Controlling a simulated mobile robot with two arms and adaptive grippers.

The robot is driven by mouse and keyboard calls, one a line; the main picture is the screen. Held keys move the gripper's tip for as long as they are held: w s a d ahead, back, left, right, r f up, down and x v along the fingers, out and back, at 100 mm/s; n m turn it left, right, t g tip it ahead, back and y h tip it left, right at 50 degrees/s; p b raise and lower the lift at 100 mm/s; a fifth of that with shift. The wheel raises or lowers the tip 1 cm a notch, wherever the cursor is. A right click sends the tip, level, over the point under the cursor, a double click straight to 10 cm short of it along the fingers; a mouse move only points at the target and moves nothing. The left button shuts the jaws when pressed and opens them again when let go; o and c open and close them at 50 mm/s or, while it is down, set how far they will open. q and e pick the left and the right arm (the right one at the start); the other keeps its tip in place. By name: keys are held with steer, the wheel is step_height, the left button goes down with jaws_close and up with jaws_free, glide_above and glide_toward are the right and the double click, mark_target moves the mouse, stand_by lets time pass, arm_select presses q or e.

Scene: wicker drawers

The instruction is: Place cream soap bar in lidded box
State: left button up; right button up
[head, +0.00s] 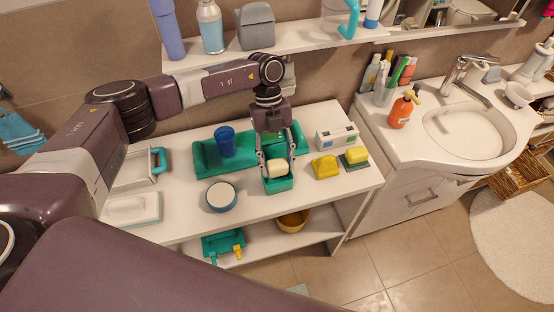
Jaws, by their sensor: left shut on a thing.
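My left gripper (277,165) comes down from above with its two fingers pointing at the shelf top. It is shut on the cream soap bar (278,169). The soap is at the open top of a small teal box (278,185) near the front edge of the white shelf unit. I cannot tell whether the soap touches the box floor. The box's lid is hard to make out behind the gripper. My right gripper is out of view.
A teal tray (205,157) with a blue cup (225,141) stands behind left. A round blue-rimmed container (221,196) is left of the box. Yellow sponges (325,166) and a white carton (337,137) are at right. An upper shelf (300,42) runs behind my arm.

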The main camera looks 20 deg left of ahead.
arm_select(q)
steer(key=shift+f+b, duration=0.3)
steer(key=shift+b, duration=0.05)
steer(key=shift+f, duration=0.35)
steer(key=o, duration=1.3)
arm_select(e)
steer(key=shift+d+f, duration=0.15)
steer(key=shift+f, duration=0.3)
arm_select(q)
steer(key=shift+r, duration=0.1)
